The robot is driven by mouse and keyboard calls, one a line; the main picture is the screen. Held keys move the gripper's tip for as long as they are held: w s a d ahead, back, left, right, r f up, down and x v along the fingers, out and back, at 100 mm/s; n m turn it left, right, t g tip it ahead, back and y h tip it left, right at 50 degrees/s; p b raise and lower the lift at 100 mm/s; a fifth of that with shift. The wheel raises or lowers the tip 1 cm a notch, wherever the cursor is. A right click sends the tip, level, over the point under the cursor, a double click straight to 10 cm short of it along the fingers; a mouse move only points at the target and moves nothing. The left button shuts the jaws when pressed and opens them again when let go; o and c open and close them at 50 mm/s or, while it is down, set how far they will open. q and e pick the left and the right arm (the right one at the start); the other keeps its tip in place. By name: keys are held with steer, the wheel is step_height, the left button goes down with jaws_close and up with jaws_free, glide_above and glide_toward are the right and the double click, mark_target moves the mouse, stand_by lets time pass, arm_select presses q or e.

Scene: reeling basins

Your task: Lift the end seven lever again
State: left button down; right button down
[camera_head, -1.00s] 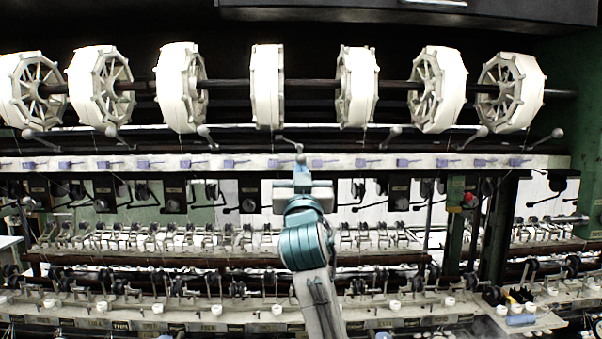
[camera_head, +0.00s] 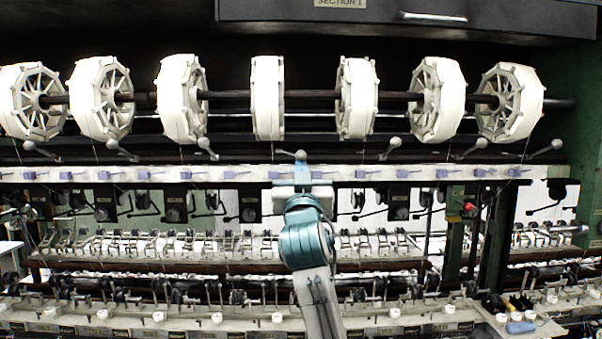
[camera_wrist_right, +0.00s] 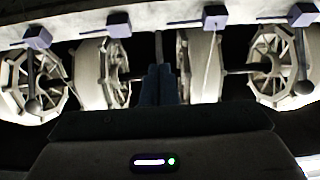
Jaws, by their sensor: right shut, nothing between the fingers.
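A row of ball-ended levers runs along the pale rail (camera_head: 130,174) under the reels. No number is readable on them, so I cannot tell which is lever seven. My right gripper (camera_head: 301,172) is shut and empty, pointing up at the middle lever (camera_head: 300,154), whose ball shows just above the fingertips. I cannot tell whether they touch. In the right wrist view the closed fingers (camera_wrist_right: 159,84) stand side by side in the middle. Other levers show at the left (camera_wrist_right: 33,105) and right (camera_wrist_right: 303,88). My left gripper is out of view.
Several white reels (camera_head: 267,98) hang on a dark shaft above the levers. Below the rail is a bench (camera_head: 150,331) with small white cups. A green post (camera_head: 453,240) with a red knob (camera_head: 470,207) stands right of my arm.

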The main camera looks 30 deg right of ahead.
steer(key=shift+r, duration=0.5)
steer(key=f+b+v, duration=0.1)
steer(key=b+v, duration=0.3)
steer(key=v, duration=1.3)
steer(key=shift+w, duration=0.4)
steer(key=shift+d+f, duration=0.1)
steer(key=shift+d, duration=0.05)
